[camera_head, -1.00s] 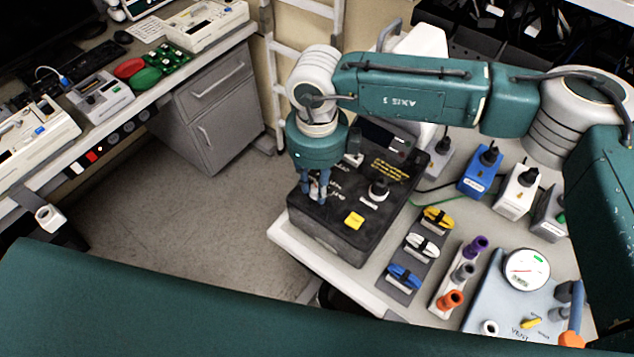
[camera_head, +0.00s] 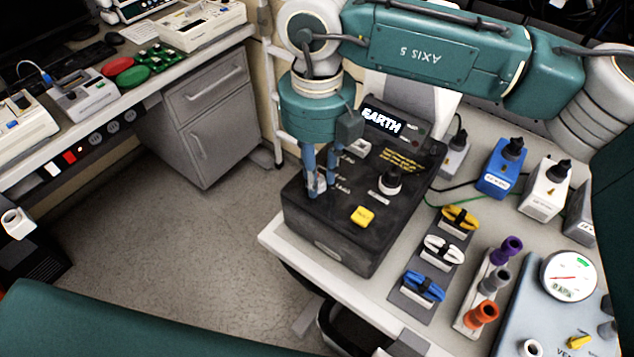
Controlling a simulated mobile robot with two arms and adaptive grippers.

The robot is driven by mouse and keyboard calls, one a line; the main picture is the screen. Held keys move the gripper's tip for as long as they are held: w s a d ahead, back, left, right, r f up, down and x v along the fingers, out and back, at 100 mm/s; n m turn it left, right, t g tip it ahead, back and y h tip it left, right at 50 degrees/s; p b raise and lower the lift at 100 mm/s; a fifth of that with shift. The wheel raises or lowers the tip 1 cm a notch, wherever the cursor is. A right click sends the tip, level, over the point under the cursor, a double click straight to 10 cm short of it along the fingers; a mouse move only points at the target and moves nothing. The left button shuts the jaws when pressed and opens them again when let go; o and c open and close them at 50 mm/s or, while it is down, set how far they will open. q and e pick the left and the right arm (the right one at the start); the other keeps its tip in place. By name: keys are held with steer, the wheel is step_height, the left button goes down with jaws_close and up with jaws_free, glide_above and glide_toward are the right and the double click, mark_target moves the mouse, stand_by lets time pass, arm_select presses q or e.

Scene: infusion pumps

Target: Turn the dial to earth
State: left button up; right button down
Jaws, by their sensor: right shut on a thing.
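A dark tester box (camera_head: 325,232) stands on the light table, with a lit display (camera_head: 381,122) that reads "EARTH". My right gripper (camera_head: 317,183) points straight down at the left part of the box's top. Its blue fingers are shut on a small light-coloured dial (camera_head: 319,180), which the fingers partly hide. Printed labels sit just right of the dial. A second black-and-white knob (camera_head: 389,181) and a yellow button (camera_head: 362,216) are on the same top face. My left gripper is not in view; a green arm part crosses the lower left.
Right of the box are a rack of yellow, white and blue clips (camera_head: 441,250), a holder with coloured plugs (camera_head: 487,287), and a gauge panel (camera_head: 569,275). Blue (camera_head: 497,179) and white (camera_head: 544,190) boxes with black plugs stand behind. Open floor lies to the left.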

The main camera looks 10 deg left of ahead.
steer(key=shift+m+b, duration=0.45)
steer(key=shift+m, duration=0.05)
steer(key=shift+r, duration=0.1)
steer(key=c, duration=1.4)
jaws_free()
steer(key=shift+c, duration=0.2)
step_height(320, 180, up, 12)
